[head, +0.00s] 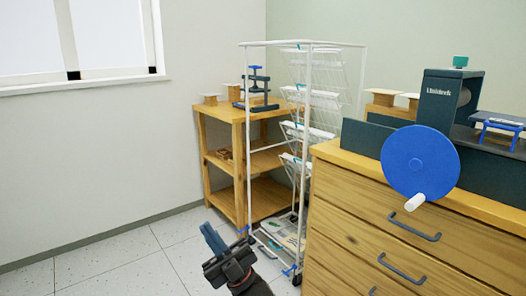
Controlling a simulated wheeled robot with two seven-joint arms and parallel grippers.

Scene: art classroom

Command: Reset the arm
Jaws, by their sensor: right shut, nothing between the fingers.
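My right gripper (214,252) is low in the head view, a little left of the middle, raised in front of the tiled floor. Its dark body points up and to the left, and its blue-grey fingers are together with nothing between them. It is in front of and left of the foot of a white wire drying rack, apart from the wooden cabinet. My left gripper is not in the head view.
The white drying rack (249,120) stands before a wooden shelf (224,112). At right, a drawer cabinet (370,232) carries a press with a blue wheel (420,160). Open tiled floor (120,262) lies at left, below the window (110,35).

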